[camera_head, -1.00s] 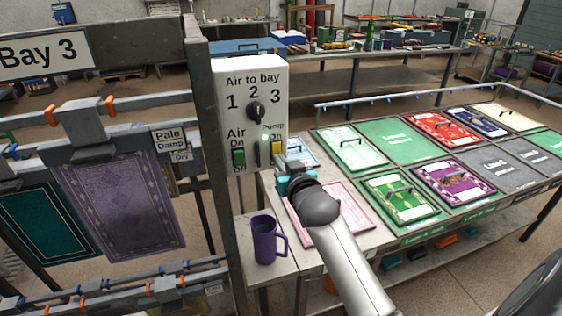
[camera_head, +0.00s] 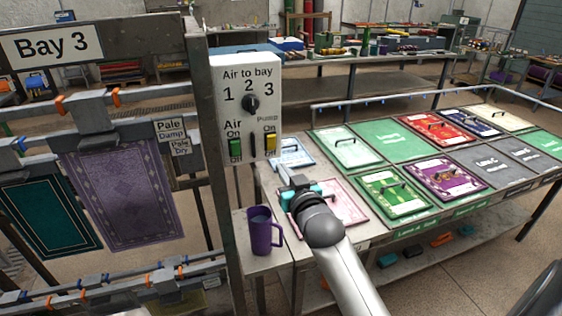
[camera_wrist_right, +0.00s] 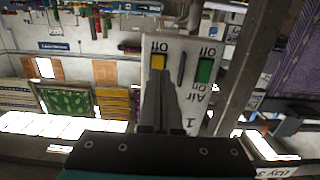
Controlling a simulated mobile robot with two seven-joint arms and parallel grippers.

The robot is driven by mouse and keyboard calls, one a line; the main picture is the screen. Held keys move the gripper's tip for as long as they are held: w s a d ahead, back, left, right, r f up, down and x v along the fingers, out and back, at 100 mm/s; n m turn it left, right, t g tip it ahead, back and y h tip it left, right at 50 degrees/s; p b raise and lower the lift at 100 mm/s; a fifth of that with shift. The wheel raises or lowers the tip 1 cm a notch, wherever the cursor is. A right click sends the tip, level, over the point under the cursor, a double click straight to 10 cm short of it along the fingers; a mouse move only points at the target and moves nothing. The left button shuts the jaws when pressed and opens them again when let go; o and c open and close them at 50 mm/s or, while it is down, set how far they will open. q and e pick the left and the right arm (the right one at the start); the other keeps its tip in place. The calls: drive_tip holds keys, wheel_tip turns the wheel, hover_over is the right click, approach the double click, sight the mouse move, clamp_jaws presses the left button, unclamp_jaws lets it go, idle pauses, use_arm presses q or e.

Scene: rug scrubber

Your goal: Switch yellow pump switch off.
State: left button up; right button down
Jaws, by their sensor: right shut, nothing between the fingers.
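A white control box (camera_head: 232,107) on a grey post carries a dial (camera_head: 250,103), a green air switch (camera_head: 236,147) and the yellow pump switch (camera_head: 270,142). "On" is printed above the yellow switch; its exact rocker tilt is too small to tell. My right gripper (camera_head: 284,170) is shut and empty, just below and right of the yellow switch, apparently apart from it. In the right wrist view the box appears upside down, with the yellow switch (camera_wrist_right: 158,62) beside an "Off" label, just beyond the shut fingertips (camera_wrist_right: 160,82). My left gripper is out of view.
A purple mug (camera_head: 261,232) stands on a small grey ledge below the box. A bench with several coloured panels (camera_head: 390,195) stretches right of my right arm. Hanging rugs (camera_head: 120,200) and rails fill the left. Open floor lies at the lower right.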

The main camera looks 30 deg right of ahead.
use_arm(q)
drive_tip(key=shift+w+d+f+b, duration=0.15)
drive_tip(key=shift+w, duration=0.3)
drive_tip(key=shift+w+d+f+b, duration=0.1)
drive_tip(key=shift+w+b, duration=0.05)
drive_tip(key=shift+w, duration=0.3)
use_arm(e)
drive_tip(key=s+a+f, duration=0.1)
drive_tip(key=s, duration=0.5)
drive_tip(key=shift+a+f, duration=0.15)
drive_tip(key=shift+f, duration=0.2)
